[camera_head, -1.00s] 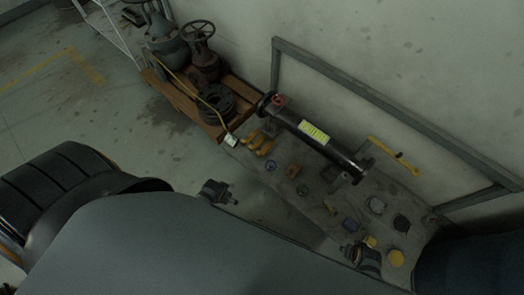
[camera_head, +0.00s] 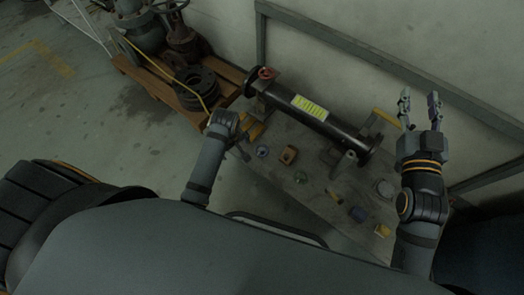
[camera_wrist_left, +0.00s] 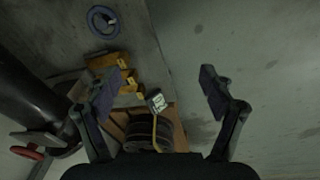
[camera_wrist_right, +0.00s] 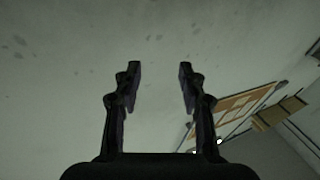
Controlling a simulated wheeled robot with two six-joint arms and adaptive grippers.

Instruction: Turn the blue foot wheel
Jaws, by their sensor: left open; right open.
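The blue foot wheel, a small blue ring, lies on the grey bench top in the head view (camera_head: 262,151), just right of my left gripper. It also shows near the top of the left wrist view (camera_wrist_left: 103,20), beyond the left finger. My left gripper (camera_head: 243,130) is over the bench's left end, with its fingers partly hidden in the head view. The left wrist view shows it open and empty (camera_wrist_left: 162,88). My right gripper (camera_head: 420,103) is raised at the right, open and empty, and its wrist view (camera_wrist_right: 159,75) faces the wall.
A black cylinder (camera_head: 313,117) with a yellow label and red handle (camera_head: 267,73) lies along the bench. Yellow parts (camera_wrist_left: 115,62) are beside the foot wheel. Several small parts lie on the bench. A wooden pallet (camera_head: 222,118) with valves stands at the left. A grey frame runs along the wall.

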